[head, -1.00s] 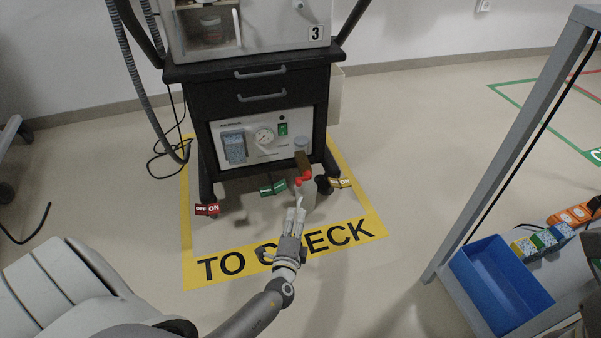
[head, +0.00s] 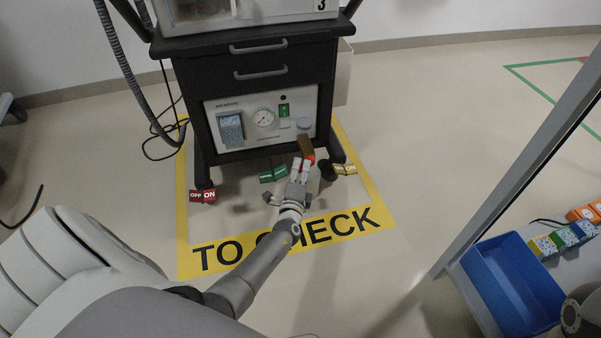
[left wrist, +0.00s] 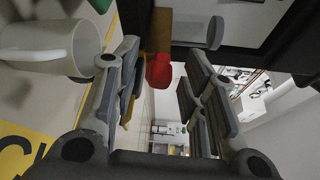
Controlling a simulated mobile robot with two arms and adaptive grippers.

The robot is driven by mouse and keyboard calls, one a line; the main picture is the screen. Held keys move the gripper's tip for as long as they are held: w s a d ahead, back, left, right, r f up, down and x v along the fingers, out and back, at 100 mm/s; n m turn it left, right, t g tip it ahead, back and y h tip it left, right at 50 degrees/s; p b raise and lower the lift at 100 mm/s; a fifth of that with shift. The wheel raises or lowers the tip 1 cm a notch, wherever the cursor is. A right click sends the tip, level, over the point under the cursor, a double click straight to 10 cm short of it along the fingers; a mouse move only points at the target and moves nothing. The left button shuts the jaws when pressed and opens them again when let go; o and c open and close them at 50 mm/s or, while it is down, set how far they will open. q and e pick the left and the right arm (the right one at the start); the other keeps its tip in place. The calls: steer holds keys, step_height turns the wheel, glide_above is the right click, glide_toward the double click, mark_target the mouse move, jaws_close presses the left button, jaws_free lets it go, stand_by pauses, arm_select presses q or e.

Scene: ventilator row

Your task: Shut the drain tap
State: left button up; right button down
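The drain tap has a red handle (head: 309,158) below a brown pipe (head: 306,145) at the front of the ventilator cart. In the left wrist view the red handle (left wrist: 159,71) lies between the fingertips, with the pipe (left wrist: 160,30) behind it. My left gripper (head: 301,167) is open around the handle's line, with gaps visible on both sides. Its fingers partly hide the tap in the head view. I cannot tell the handle's exact angle. A pale cup with a handle (left wrist: 48,45) is beside the fingers in the left wrist view. My right gripper is not visible.
The black cart (head: 255,90) stands inside a yellow floor frame (head: 222,256). Red (head: 203,196), green (head: 273,174) and yellow (head: 345,169) tags sit low around it. A blue bin (head: 512,285) and a slanted grey post (head: 520,160) are at right.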

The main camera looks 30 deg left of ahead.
arm_select(q)
steer(key=shift+w+a, duration=0.2)
steer(key=shift+w, duration=0.3)
jaws_close()
